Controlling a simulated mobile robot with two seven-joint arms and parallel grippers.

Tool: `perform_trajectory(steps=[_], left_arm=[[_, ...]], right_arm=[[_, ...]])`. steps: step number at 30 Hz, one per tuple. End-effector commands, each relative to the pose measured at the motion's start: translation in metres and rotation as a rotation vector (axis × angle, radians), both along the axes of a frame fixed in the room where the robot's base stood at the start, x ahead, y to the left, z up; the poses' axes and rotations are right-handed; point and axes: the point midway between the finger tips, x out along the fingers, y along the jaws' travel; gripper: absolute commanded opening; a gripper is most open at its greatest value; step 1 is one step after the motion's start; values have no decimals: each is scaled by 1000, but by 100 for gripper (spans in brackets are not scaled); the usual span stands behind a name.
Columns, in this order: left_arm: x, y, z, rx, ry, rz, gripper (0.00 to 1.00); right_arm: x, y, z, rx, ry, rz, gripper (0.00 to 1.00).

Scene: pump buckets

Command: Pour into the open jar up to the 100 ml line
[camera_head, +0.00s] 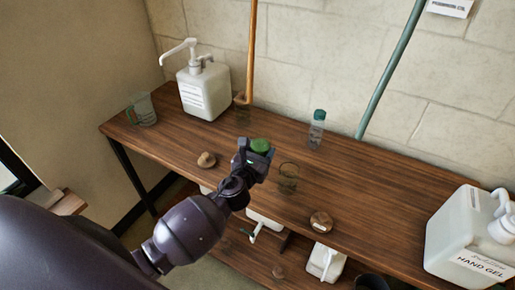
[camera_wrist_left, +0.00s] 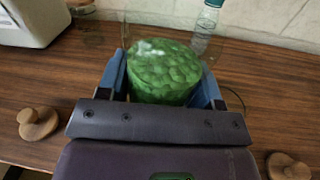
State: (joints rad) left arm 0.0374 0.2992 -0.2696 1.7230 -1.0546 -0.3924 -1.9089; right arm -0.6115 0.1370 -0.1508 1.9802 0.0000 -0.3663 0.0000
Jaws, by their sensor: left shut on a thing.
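My left gripper (camera_head: 257,157) is shut on a jar of green contents (camera_head: 261,146), held above the middle of the table. In the left wrist view the green contents (camera_wrist_left: 163,72) fill the space between the blue fingers; they look lumpy and lie below a clear glass wall. I see no clear tilt and no stream. An open clear glass jar (camera_head: 288,178) stands on the table just right of my gripper. It looks empty; its 100 ml line is too small to make out. In the wrist view it is mostly hidden.
Two wooden lids (camera_head: 206,160) (camera_head: 321,223) lie either side. A pump bucket (camera_head: 203,92) and a measuring jug (camera_head: 142,109) stand back left. A green-capped bottle (camera_head: 317,131) stands behind. A hand gel bucket (camera_head: 465,240) is at right. Poles (camera_head: 250,50) (camera_head: 390,70) lean on the wall.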

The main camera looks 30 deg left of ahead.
Motion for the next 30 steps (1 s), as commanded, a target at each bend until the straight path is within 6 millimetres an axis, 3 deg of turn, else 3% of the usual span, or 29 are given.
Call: perform_trajectory(steps=[1, 18, 30], left_arm=[[1, -2, 7, 29, 2, 0, 25], [5, -19, 19, 339, 75, 0, 25], [6, -23, 18, 407, 91, 0, 25]], right_arm=[[2, 0, 9, -1, -8, 2, 43], [19, 0, 74, -6, -60, 11, 43], [1, -3, 66, -7, -14, 1, 43]])
